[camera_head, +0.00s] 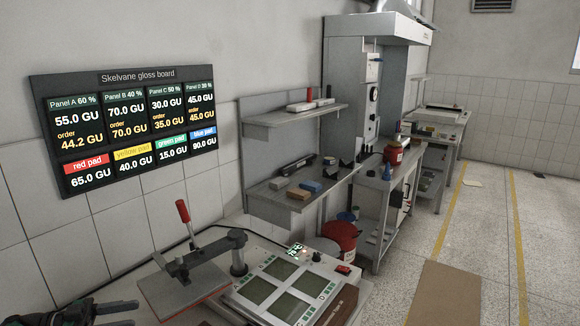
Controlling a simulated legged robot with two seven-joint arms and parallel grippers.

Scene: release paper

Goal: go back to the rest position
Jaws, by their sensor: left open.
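My left gripper (134,313) shows at the bottom left corner. Its two dark fingers point right and stand apart, with nothing seen between them. It is left of a press-like device (190,284) with a red-handled lever and a flat plate, and apart from it as far as I can see. Most of my left arm is cut off by the picture's edge. My right gripper is not in view.
The bench holds a panel with several greenish squares (290,288) and a small lit display. A gloss board (135,125) hangs on the wall. Shelves (295,117) with small items stand behind. A red bucket (340,240) is beside the bench. The floor at right is mostly open.

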